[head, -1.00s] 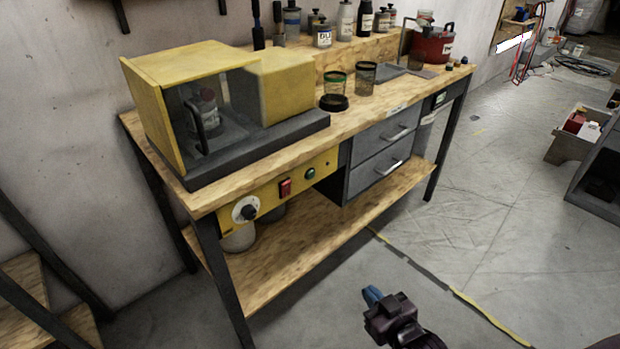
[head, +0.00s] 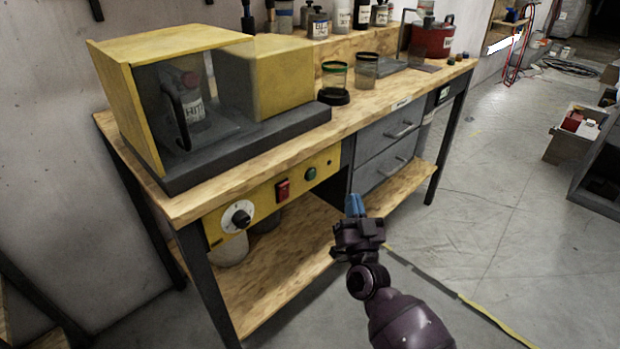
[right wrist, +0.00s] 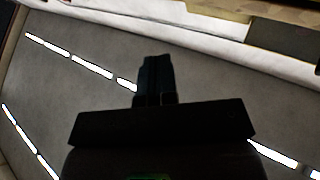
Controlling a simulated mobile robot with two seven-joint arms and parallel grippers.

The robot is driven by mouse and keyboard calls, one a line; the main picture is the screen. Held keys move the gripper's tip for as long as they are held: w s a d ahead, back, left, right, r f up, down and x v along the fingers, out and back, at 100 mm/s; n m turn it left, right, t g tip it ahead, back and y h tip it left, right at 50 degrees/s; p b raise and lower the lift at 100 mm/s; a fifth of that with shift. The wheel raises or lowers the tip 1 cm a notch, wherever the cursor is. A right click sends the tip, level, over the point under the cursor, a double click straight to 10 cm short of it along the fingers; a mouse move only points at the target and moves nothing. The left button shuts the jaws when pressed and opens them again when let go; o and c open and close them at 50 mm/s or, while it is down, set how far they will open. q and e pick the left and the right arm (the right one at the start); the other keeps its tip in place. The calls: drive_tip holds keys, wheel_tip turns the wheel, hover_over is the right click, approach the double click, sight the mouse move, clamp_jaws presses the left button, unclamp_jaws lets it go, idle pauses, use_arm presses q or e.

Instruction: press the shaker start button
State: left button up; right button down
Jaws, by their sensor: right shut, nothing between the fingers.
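The shaker is a yellow and grey machine (head: 268,84) on the wooden bench, with a clear front and a labelled container (head: 193,105) inside. Its yellow control panel (head: 262,199) is under the bench top. The panel carries a white dial with a black knob (head: 240,218), a red switch (head: 283,189) and a green button (head: 310,173). My right gripper (head: 355,205) is shut and empty, with blue fingertips pointing up. In the head view it appears right of and below the green button, apart from the panel. The shut fingers show dark in the right wrist view (right wrist: 155,78). My left gripper is out of view.
Grey drawers (head: 386,150) are right of the panel. A lower wooden shelf (head: 285,265) lies beneath it, with a pale container (head: 229,250).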

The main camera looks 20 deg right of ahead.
sight(312, 175)
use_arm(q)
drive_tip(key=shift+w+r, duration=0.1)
use_arm(e)
drive_tip(key=shift+w+d+r+m, duration=0.1)
drive_tip(key=shift+w+r+m, duration=0.05)
drive_tip(key=shift+w+m, duration=0.15)
use_arm(q)
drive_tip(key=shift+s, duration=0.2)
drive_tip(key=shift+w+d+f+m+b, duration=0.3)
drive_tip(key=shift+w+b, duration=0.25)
drive_tip(key=shift+b, duration=0.6)
use_arm(e)
drive_tip(key=w+a, duration=0.3)
drive_tip(key=w, duration=0.5)
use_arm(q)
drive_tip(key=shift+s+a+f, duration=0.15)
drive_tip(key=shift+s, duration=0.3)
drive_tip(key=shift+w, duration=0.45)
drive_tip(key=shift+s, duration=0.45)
use_arm(e)
drive_tip(key=shift+w, duration=0.2)
